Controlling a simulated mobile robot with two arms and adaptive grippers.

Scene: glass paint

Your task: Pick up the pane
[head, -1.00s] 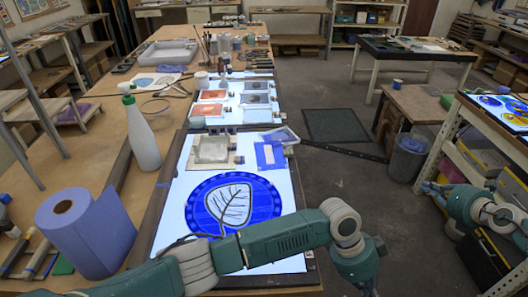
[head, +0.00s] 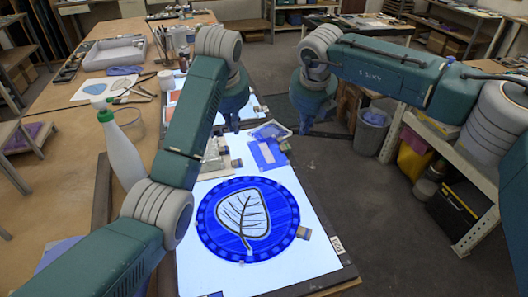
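The pane (head: 278,215) is a round blue glass disc with a pale leaf outline and dark veins. It lies flat on the lit white panel (head: 320,265) in the head view, uncovered by my arms. My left gripper (head: 236,127) hangs pointing down beyond the pane's far edge, near the small pieces. My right gripper (head: 304,128) also points down, farther right, beside the panel's far end. Both are apart from the pane and nothing shows held. Their fingers are too small and dark to judge the opening.
A small block (head: 304,232) sits at the pane's right edge. A white spray bottle (head: 122,150) stands left of my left arm. A grey bin (head: 370,132) stands right, on the floor.

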